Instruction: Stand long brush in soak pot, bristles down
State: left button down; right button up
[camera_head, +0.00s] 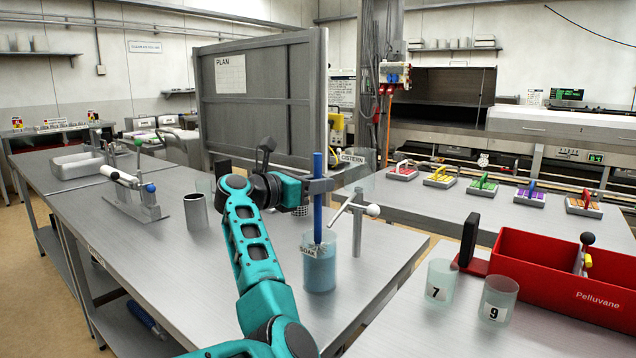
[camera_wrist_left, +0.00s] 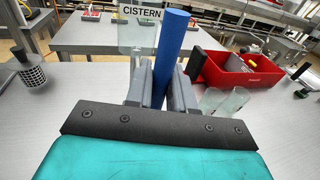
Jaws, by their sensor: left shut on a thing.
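The long brush shows as a thick upright blue handle (camera_head: 318,205); it also stands upright in the wrist view (camera_wrist_left: 173,45). My left gripper (camera_head: 318,186) is shut on the handle, with a finger on each side in the wrist view (camera_wrist_left: 160,90). The soak pot (camera_head: 320,272) is a translucent cup with bluish contents and a SOAK label, standing on the steel table. The handle's lower end reaches the pot's mouth and appears to go inside it. The bristles cannot be made out, nor whether they touch the bottom. My right gripper is in neither view.
A CISTERN container (camera_head: 352,172) stands behind. Cups 7 (camera_head: 440,281) and 9 (camera_head: 497,300) and a red bin (camera_head: 560,278) are at right.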

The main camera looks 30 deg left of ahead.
pick_arm(q)
jog(key=shift+f, duration=0.75)
jog(key=c, duration=0.9)
grip_release()
jog(key=v, duration=1.3)
jog(key=shift+w, duration=0.1)
